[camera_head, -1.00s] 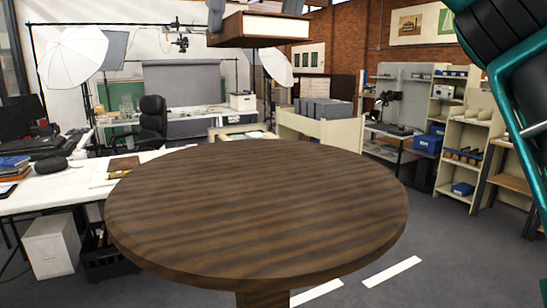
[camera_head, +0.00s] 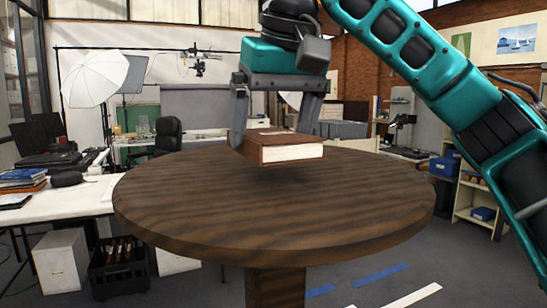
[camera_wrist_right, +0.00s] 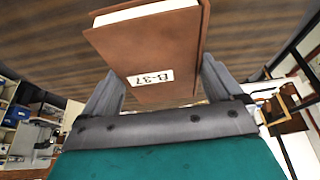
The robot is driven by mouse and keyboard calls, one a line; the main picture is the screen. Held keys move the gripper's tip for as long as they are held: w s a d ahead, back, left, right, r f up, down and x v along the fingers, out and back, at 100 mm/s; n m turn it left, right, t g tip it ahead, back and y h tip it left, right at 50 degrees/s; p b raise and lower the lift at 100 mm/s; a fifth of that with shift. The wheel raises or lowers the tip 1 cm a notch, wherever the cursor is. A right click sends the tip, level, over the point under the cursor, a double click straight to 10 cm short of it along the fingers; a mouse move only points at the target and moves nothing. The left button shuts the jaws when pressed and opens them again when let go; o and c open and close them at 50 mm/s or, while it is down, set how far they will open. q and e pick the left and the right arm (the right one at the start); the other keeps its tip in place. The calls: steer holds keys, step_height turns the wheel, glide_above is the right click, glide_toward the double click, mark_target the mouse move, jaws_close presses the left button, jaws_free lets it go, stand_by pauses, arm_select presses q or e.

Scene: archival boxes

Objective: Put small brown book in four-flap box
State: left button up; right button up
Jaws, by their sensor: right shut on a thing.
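The small brown book (camera_head: 278,148) is held by my right gripper (camera_head: 278,135), whose fingers are shut on it from either side. The book is roughly level above the round wooden table (camera_head: 200,225), with its white page edge toward the camera. In the right wrist view the book (camera_wrist_right: 150,60) shows a white label reading "B-37", between the fingers of my right gripper (camera_wrist_right: 160,95). I see no four-flap box in these frames. My left gripper is not in view.
The visible round tabletop is bare. A long white table (camera_head: 60,201) with books and a dark lamp-like item stands at the left. A black crate (camera_head: 120,268) and a white box (camera_head: 62,266) are on the floor below it. Shelves stand at the right.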

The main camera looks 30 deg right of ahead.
mark_target(276, 135)
steer(key=shift+f+b, duration=0.5)
steer(key=shift+f, duration=1.35)
steer(key=o, duration=0.8)
steer(key=shift+r, duration=0.15)
